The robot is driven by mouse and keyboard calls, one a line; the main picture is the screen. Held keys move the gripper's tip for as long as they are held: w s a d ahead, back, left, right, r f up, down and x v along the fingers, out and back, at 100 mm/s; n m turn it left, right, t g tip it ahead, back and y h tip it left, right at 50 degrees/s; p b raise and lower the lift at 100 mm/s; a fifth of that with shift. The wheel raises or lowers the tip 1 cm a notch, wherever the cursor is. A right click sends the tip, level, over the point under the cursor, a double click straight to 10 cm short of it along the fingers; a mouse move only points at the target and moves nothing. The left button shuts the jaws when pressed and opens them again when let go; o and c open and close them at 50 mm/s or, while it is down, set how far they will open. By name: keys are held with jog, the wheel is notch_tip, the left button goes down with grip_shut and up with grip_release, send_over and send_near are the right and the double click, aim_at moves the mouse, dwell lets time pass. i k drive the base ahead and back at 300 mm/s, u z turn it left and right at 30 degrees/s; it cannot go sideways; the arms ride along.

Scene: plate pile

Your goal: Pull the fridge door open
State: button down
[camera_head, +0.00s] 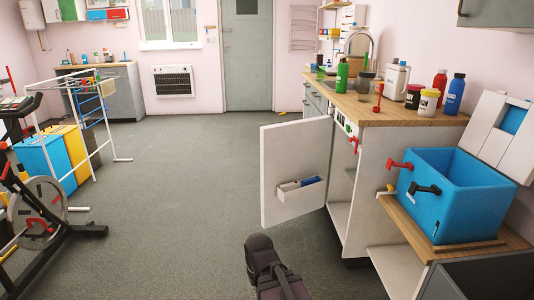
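A white door (290,150) stands swung wide open from the low white unit under the wooden counter, right of centre. A small white bin (290,190) with something blue in it is fixed on the door's inner face. I cannot tell whether this door is the fridge door; no other clear fridge shows. A dark jointed part of my arm rises from the bottom edge, in front of the door and apart from it in the picture. My gripper's fingers do not show.
A blue open box (450,195) with red and black levers sits on a low wooden-topped bench at the right. Bottles and a kettle stand on the counter (392,112). An exercise bike (45,220) and drying rack (85,125) stand left. The grey floor between (180,190) is clear.

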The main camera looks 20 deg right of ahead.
aim_at(299, 151)
jog(key=z, duration=0.05)
jog(key=i, duration=1)
jog(key=u, duration=0.05)
